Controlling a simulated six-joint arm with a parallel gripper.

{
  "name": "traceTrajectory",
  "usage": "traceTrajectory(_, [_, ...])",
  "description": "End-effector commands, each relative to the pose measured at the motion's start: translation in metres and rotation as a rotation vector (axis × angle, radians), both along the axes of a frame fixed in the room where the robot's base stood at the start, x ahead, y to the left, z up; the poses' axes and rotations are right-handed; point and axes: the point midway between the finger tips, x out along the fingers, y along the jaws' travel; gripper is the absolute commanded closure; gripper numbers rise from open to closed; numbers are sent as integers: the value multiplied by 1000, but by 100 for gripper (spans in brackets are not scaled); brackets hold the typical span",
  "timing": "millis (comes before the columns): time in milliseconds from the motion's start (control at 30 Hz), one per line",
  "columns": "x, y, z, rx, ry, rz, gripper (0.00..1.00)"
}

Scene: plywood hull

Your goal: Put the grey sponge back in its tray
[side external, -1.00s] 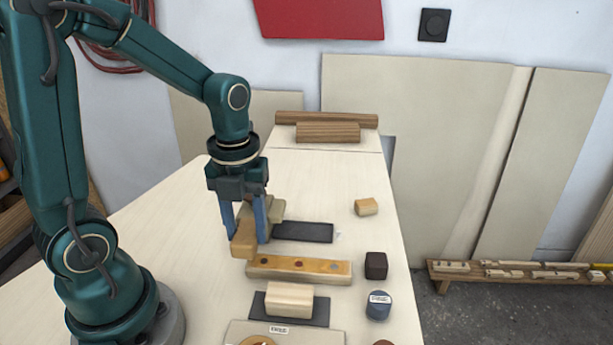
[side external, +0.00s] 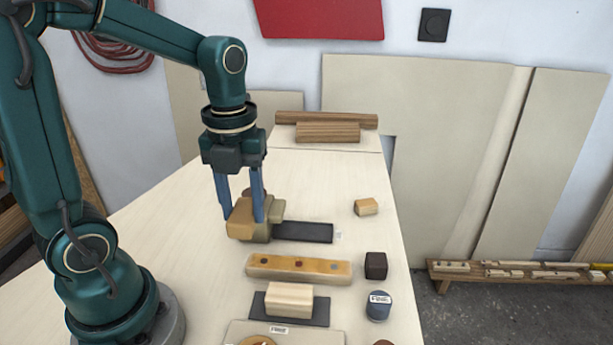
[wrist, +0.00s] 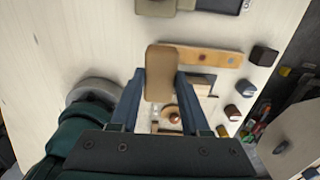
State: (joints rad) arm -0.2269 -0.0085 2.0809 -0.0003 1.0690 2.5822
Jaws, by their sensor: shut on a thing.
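My gripper (side external: 239,212) is shut on a tan-brown block (side external: 240,222), which also shows between the fingers in the wrist view (wrist: 158,72). It is held over the near left side of a khaki-grey block (side external: 277,209), possibly the grey sponge; I cannot tell whether the two touch. The khaki-grey block also shows at the top of the wrist view (wrist: 165,6). It is at the left end of a dark flat tray (side external: 305,232) with a small label at its right end. The held block partly hides it.
A spotted wooden strip (side external: 298,268) lies in front. Nearer is a cream block (side external: 289,298) on another dark tray (side external: 258,308). A dark cube (side external: 376,265), a blue-grey labelled jar (side external: 378,306) and a small tan block (side external: 367,207) stand at right.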

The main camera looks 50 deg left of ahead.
Motion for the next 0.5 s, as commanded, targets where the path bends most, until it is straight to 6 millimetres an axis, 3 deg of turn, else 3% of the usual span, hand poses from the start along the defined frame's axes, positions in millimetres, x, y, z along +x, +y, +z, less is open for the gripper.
traceTrajectory(267, [-1, 0, 1, 0, 0, 122, 100])
traceTrajectory(500, [25, 5, 18, 0, 0, 543, 100])
